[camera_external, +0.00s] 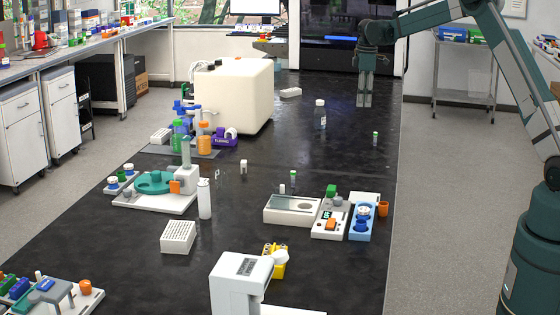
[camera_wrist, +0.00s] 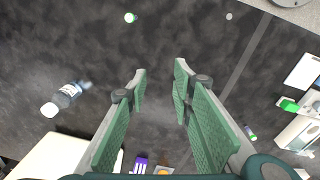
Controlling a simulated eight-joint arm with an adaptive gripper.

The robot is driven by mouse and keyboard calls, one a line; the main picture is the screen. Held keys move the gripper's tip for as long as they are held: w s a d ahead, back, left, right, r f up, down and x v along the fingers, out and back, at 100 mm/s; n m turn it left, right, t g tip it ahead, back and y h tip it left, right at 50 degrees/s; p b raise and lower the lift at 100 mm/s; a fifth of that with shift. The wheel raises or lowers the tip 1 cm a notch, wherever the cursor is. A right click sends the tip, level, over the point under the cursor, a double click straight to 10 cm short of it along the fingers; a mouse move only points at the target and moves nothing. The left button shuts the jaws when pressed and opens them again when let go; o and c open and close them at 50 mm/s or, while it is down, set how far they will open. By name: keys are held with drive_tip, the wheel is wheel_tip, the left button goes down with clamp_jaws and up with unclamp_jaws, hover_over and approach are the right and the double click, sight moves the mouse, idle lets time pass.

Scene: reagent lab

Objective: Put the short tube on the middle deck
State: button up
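My gripper (camera_external: 364,105) hangs fingers-down above the far part of the black bench; it is open with nothing between its fingers in the wrist view (camera_wrist: 160,72). A small green-capped tube (camera_external: 375,138) stands upright nearer the camera; it seems to be the green-capped one in the wrist view (camera_wrist: 130,17). Other small tubes are a white-capped one (camera_external: 243,166) and a green-capped one (camera_external: 293,176). I cannot tell which is the short tube. The middle deck is not clear; a white-based station (camera_external: 318,232) sits between a balance-like unit (camera_external: 291,217) and a blue unit (camera_external: 361,234).
A clear bottle with white cap (camera_external: 320,116) stands left of my gripper, near a large cream box (camera_external: 234,92). A white bottle (camera_external: 204,200), a white rack (camera_external: 178,237) and a teal-disc station (camera_external: 155,203) stand nearer. The bench around the far green-capped tube is clear.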

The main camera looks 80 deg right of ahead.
drive_tip(key=w+a+r, duration=0.4)
drive_tip(key=a+r, duration=0.4)
drive_tip(key=a, duration=0.5)
drive_tip(key=s+a+r+t, duration=0.1)
drive_tip(key=a+r, duration=0.3)
drive_tip(key=a, duration=0.7)
drive_tip(key=s+a+r+m+t+h, duration=0.1)
drive_tip(key=a+r, duration=0.3)
drive_tip(key=a, duration=0.7)
drive_tip(key=s+a+r+t, duration=0.15)
drive_tip(key=a+r, duration=0.25)
drive_tip(key=a, duration=0.8)
drive_tip(key=s+a+t, duration=0.1)
drive_tip(key=s+a, duration=0.5)
drive_tip(key=a, duration=0.3)
drive_tip(key=s+a, duration=0.5)
drive_tip(key=a, duration=0.5)
drive_tip(key=s+a+f+t, duration=0.1)
drive_tip(key=s+a+f, duration=0.3)
drive_tip(key=s+a, duration=0.2)
drive_tip(key=s+a+f+m+t+y, duration=0.1)
drive_tip(key=s+a+f, duration=0.3)
drive_tip(key=s+a, duration=0.3)
drive_tip(key=shift+s+f+m, duration=0.3)
drive_tip(key=shift+s+f, duration=0.1)
drive_tip(key=shift+s, duration=0.45)
